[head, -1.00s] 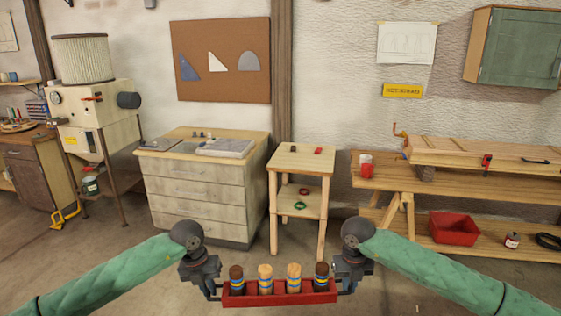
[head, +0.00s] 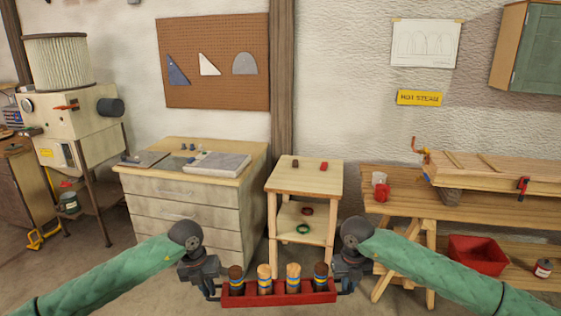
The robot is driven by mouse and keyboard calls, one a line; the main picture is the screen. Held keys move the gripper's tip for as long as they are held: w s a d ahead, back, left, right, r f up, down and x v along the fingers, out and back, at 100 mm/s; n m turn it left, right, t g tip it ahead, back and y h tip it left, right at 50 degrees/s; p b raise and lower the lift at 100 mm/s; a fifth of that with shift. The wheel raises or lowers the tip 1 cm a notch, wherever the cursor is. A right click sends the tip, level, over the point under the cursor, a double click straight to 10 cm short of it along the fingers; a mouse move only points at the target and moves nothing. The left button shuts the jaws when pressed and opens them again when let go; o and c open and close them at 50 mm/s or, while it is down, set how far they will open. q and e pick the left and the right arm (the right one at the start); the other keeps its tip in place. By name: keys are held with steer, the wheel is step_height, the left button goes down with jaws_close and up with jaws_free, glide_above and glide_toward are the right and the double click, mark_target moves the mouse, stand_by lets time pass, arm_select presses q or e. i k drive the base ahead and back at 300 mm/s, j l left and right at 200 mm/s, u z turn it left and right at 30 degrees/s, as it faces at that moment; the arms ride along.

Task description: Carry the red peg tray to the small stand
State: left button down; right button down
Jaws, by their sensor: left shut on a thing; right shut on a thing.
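The red peg tray (head: 279,298) is at the bottom middle of the head view, with several dark and light pegs standing upright in it. My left gripper (head: 212,290) is shut on its left end. My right gripper (head: 345,284) is shut on its right end. The tray looks about level, held in the air. The small stand (head: 303,178) is a light wooden table with a lower shelf, beyond the tray. On its top lie a small dark object (head: 295,163) and a small red object (head: 323,165).
A drawer cabinet (head: 185,209) with a grey slab (head: 217,163) stands left of the stand. A workbench (head: 460,204) with red and pale mugs is to the right. A dark red ring and a green ring (head: 303,229) lie on the stand's shelf. The front middle of its top is clear.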

mark_target(306, 179)
steer(key=i, duration=2.9)
steer(key=i+z, duration=0.25)
steer(key=i+j+z, duration=0.1)
steer(key=z, duration=0.2)
steer(key=i, duration=0.1)
